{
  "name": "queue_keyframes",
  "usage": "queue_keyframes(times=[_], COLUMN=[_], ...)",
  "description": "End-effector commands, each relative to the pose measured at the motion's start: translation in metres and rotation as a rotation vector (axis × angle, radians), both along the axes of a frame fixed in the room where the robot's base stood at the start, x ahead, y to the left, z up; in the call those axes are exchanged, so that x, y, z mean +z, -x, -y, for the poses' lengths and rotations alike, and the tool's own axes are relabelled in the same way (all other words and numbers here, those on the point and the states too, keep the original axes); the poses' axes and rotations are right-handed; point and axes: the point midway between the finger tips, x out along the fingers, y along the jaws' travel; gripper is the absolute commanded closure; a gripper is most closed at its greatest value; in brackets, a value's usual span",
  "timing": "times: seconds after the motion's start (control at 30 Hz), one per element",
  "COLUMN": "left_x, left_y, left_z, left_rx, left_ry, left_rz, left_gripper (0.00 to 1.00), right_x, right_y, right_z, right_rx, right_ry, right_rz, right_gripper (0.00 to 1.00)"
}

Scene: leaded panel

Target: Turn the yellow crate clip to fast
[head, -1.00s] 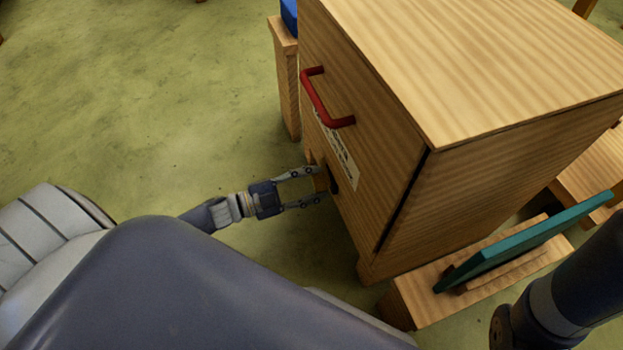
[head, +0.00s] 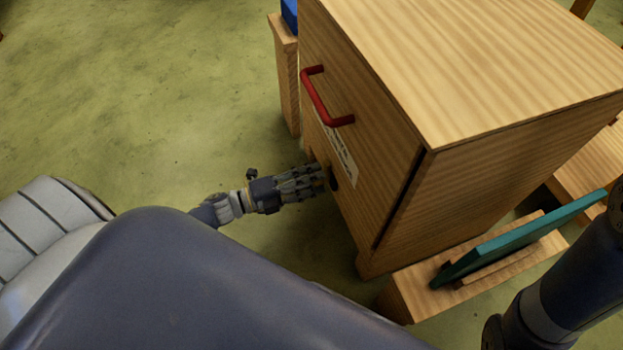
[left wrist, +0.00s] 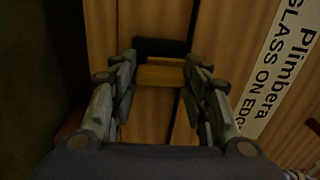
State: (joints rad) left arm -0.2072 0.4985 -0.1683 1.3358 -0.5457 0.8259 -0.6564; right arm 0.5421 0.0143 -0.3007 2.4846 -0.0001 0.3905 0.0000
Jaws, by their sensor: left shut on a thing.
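The wooden crate (head: 480,60) stands at the right of the head view, with a red handle (head: 322,100) on its front face. The yellow clip (left wrist: 160,76) is a small wood-coloured bar lying crosswise between my fingertips in the left wrist view, with a dark piece (left wrist: 160,47) just beyond it. My left gripper (head: 318,178) is at the crate's front face, below the handle, shut on the clip. In the head view its fingers mostly hide the clip. My right gripper is out of view; only part of that arm shows at the lower right.
A white printed label (left wrist: 280,62) is on the crate face beside the clip. A teal panel (head: 520,240) leans on a low wooden stand (head: 405,296) at the crate's near right. A wooden post (head: 287,80) stands behind. The green floor at left is clear.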

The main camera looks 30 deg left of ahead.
Motion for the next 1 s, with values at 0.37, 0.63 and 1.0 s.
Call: queue_keyframes(times=[0.37, 0.63, 1.0], left_x=[-0.0008, -0.0009, -0.0004], left_y=[0.0004, 0.0005, 0.0002], left_z=[0.0003, 0.0003, 0.0000], left_rx=[0.000, -0.001, 0.000], left_ry=[-0.045, -0.048, -0.045], left_rz=[0.039, 0.040, 0.039], left_gripper=[0.81, 0.81, 0.37], right_x=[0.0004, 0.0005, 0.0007], right_y=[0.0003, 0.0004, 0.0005], right_z=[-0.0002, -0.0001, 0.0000], right_rx=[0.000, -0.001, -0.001], right_ry=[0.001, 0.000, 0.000], right_rz=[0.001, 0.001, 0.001], right_gripper=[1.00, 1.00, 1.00])
